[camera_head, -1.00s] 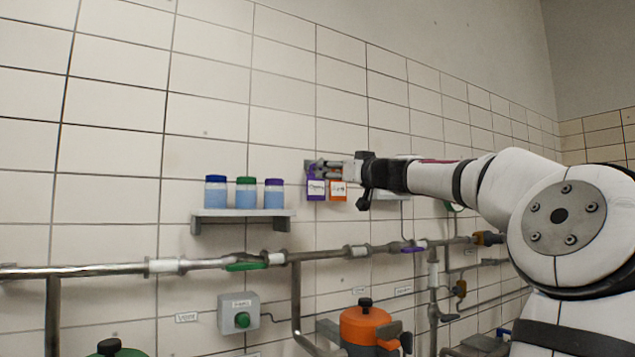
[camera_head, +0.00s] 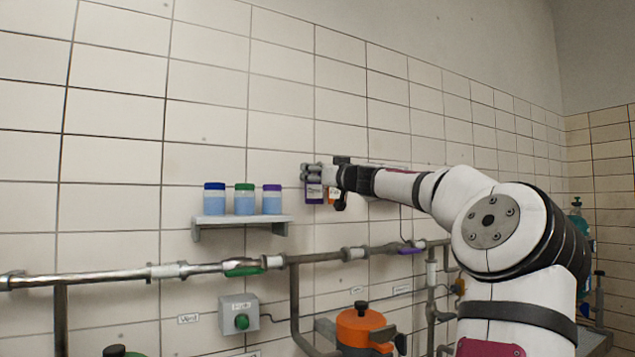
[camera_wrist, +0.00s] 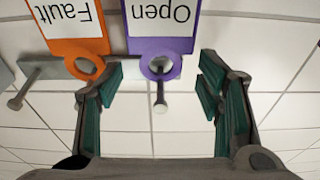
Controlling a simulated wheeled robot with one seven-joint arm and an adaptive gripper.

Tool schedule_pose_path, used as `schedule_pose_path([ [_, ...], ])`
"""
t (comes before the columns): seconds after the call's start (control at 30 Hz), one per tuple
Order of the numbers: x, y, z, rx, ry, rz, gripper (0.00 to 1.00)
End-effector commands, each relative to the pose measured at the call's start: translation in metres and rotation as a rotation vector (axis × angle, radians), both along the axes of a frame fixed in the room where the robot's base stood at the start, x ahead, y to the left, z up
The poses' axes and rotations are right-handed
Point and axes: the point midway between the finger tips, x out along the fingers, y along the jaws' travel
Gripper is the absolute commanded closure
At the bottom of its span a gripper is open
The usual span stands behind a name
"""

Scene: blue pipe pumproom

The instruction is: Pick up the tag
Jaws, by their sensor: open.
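A purple tag (camera_wrist: 161,49) marked "Open" hangs by its ring on a peg, upside down in the wrist view. An orange tag (camera_wrist: 75,35) marked "Fault" hangs on another peg beside it, to the left in that view. My gripper (camera_wrist: 158,82) is open, its green-padded fingers on either side of the purple tag's ring, without visible contact. The left finger lies near the orange tag's ring. In the head view my gripper (camera_head: 308,174) is at the wall by the purple tag (camera_head: 314,193). The orange tag (camera_head: 332,195) is partly hidden behind it.
A shelf (camera_head: 240,219) with blue, green and purple-lidded jars stands left of the tags. A metal pipe (camera_head: 200,267) runs along the wall below. A green-button box (camera_head: 240,314) and an orange vessel (camera_head: 360,328) are lower down.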

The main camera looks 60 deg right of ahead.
Motion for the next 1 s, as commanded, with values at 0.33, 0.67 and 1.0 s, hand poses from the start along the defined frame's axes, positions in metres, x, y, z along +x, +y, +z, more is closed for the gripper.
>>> schedule_pose_path([
  [0.33,0.0119,-0.0060,0.0013,0.000,0.002,0.000,0.40],
  [0.67,0.0117,-0.0058,0.0012,0.000,0.002,0.000,0.78],
  [1.0,0.0118,-0.0056,0.0020,-0.001,0.002,0.000,0.78],
])
